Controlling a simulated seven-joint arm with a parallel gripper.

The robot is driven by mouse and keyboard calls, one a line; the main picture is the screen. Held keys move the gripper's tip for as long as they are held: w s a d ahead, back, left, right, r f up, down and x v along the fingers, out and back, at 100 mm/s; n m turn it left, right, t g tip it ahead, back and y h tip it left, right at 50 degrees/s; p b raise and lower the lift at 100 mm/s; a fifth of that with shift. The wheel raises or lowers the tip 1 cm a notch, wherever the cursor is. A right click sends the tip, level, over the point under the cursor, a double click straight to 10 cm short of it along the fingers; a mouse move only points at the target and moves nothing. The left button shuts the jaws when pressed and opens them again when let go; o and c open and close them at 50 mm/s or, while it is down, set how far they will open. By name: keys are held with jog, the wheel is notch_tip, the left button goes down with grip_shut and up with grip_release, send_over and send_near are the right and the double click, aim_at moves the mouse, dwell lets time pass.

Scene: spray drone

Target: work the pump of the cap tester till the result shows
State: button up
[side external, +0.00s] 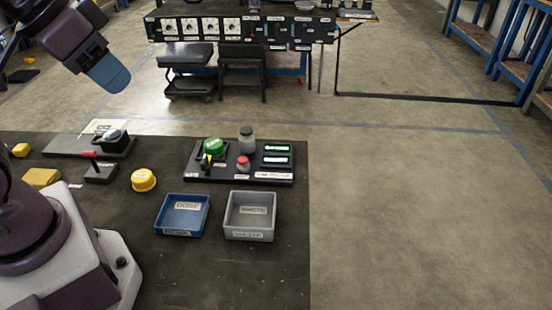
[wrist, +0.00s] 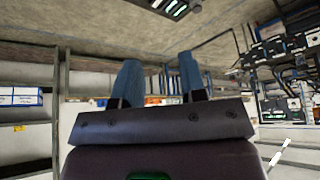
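The black panel (side external: 225,175), which looks like the cap tester, lies on the dark table. It bears a green cap (side external: 214,146) at its left, a grey cylinder (side external: 247,139) at the back and a red knob (side external: 243,163) in the middle. A small yellow part (side external: 207,160) sits by the green cap. Two lit displays (side external: 277,154) are at its right; their text is too small to read. I cannot tell for sure which part is the pump. My gripper (side external: 112,80) is raised high, left of the panel and clear of it. In the wrist view its blue fingers (wrist: 158,77) stand apart and empty.
A blue bin (side external: 166,214) and a grey bin (side external: 232,225) stand in front of the panel. A yellow round cap (side external: 143,180) lies left of them. The table's right edge is near the panel.

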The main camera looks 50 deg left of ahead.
jog(key=c, duration=0.3)
jog(key=shift+w+a+f, duration=0.1)
jog(key=shift+f, duration=0.15)
jog(key=c, duration=0.4)
jog(key=w+f+g, duration=0.1)
jog(key=w+a+f+g, duration=0.1)
jog(key=shift+w+n, duration=0.3)
jog(key=shift+w, duration=0.05)
grip_shut()
jog(key=w+a+f+m+g, duration=0.1)
jog(key=w+a+f+m, duration=0.2)
jog(key=w, duration=0.5)
jog(key=w+a+f+m+g, duration=0.1)
jog(key=w+a+f+m, duration=0.2)
jog(key=w, duration=0.6)
jog(key=w+a+f+m+g, duration=0.1)
jog(key=w+a+f+m, duration=0.2)
jog(key=w, duration=0.6)
jog(key=shift+a+f+m+g, duration=0.3)
jog(key=shift+f, duration=0.4)
